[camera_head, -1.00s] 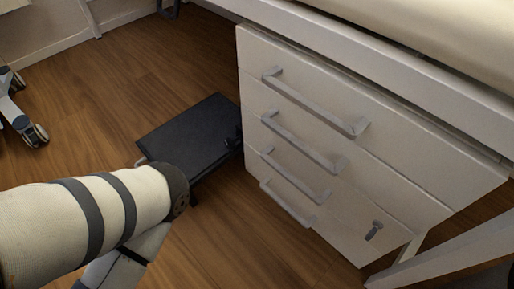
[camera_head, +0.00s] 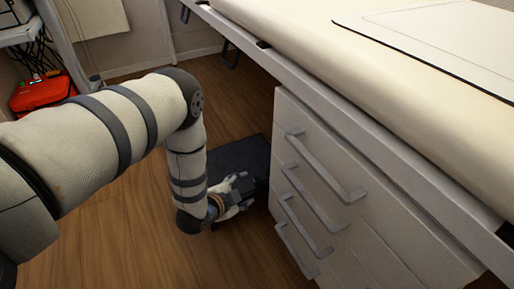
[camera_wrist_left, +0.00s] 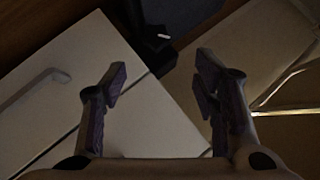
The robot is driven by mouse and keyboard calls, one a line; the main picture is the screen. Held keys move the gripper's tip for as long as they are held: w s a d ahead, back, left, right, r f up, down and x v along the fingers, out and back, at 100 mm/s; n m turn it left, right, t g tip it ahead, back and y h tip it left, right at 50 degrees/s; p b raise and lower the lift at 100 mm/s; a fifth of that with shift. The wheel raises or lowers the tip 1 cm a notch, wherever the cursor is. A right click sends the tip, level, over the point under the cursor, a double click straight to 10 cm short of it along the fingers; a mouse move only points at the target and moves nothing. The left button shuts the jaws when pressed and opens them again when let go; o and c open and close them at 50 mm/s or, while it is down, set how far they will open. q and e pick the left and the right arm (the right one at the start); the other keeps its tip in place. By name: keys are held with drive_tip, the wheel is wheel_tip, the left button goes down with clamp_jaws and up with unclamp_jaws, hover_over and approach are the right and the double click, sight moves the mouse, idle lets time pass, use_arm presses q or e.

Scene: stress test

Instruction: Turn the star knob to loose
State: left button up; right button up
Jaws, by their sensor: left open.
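My left gripper (camera_head: 240,188) is low between the drawer cabinet and the black low platform (camera_head: 238,155). In the left wrist view its two fingers (camera_wrist_left: 160,70) are spread, with nothing between them. Ahead of the fingertips is a dark block (camera_wrist_left: 160,25) with a small pale bar on it; I cannot tell whether this is the star knob. No star shape can be made out. In the head view my gripper and forearm hide part of the platform. My right gripper is not in view.
The white drawer cabinet (camera_head: 345,235) with grey bar handles stands close on the right, under a padded bench (camera_head: 400,75). A red case (camera_head: 40,93) is at the far left. Wooden floor (camera_head: 130,235) is open at the lower left.

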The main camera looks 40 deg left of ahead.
sight(257, 183)
use_arm(q)
drive_tip(key=b+x, duration=0.2)
drive_tip(key=x, duration=0.2)
drive_tip(key=b+x, duration=0.2)
drive_tip(key=x, duration=0.3)
drive_tip(key=shift+w+f+b, duration=0.1)
drive_tip(key=shift+f+b, duration=0.3)
drive_tip(key=shift+w, duration=0.3)
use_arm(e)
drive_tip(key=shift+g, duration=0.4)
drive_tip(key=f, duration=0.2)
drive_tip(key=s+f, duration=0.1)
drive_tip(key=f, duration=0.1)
use_arm(q)
drive_tip(key=c, duration=1.2)
